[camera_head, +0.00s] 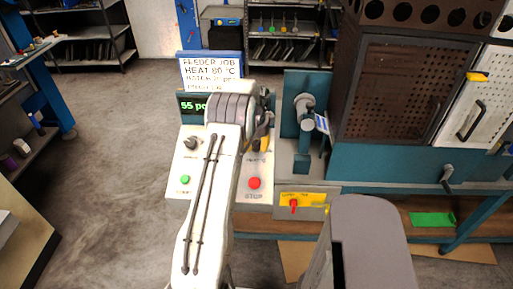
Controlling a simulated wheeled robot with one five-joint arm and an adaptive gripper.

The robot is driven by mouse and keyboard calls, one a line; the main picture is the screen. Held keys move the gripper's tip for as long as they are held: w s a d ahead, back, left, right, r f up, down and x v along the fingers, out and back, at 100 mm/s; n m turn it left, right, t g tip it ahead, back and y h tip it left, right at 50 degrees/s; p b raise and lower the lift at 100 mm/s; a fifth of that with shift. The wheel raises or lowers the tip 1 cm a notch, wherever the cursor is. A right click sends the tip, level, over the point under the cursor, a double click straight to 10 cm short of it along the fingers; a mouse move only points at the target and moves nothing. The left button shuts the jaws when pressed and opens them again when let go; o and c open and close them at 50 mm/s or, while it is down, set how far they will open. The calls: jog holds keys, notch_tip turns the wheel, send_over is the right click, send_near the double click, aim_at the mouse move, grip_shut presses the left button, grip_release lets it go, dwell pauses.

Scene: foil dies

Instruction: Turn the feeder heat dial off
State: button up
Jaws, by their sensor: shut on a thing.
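The feeder's pale control panel (187,165) stands mid-picture, partly hidden behind my arm. The heat dial (256,146) is a small dark knob on its upper right, above a small label, mostly covered by my gripper and wrist. Its pointer setting cannot be read. My gripper (261,137) reaches down at the dial from above and is shut on it. Its fingertips are hard to make out, with a bit of yellow beside them.
Another dark knob (192,143) and a green button (185,179) sit on the panel's left. A red STOP button (254,183) lies just below the heat dial. A yellow plate with a red switch (294,204) is lower right. A caged machine (400,95) stands right.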

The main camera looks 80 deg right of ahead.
jog(key=shift+a+f+n+b, duration=0.1)
jog(key=shift+n+b, duration=0.3)
jog(key=shift+b, duration=0.2)
jog(key=o, duration=1.2)
notch_tip(320, 180, up, 12)
jog(key=a, duration=0.2)
jog(key=shift+a+f, duration=0.1)
